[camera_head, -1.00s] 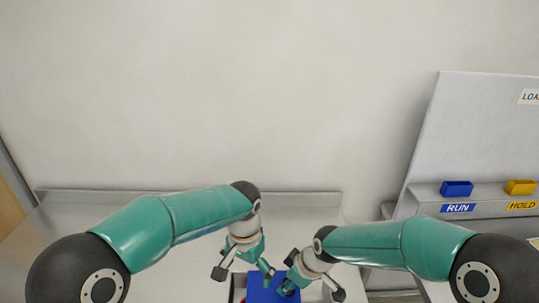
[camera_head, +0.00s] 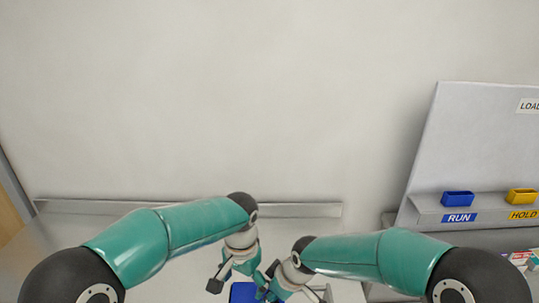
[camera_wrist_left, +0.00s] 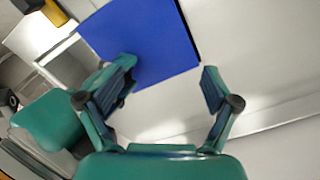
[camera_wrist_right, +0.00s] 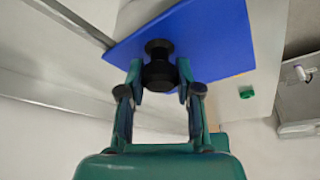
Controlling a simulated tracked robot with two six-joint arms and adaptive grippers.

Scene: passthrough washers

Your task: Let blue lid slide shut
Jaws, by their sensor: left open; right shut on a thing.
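The blue lid (camera_head: 243,292) is a flat panel at the bottom edge of the head view, mostly cut off or behind my grippers. In the right wrist view the lid (camera_wrist_right: 215,40) carries a black knob (camera_wrist_right: 158,48), and my right gripper (camera_wrist_right: 160,74) is shut on that knob. My left gripper (camera_wrist_left: 171,76) is open and empty; in the left wrist view one finger overlaps the lid (camera_wrist_left: 145,35) and the other is beyond its edge. I cannot tell whether it touches the lid. What lies under the lid is hidden.
A grey shelf at the right holds a blue bin (camera_head: 457,199) over a RUN label and a yellow bin (camera_head: 522,196) over a HOLD label. A small green piece (camera_wrist_right: 246,92) lies beside the lid. The counter (camera_head: 90,225) at the left is clear.

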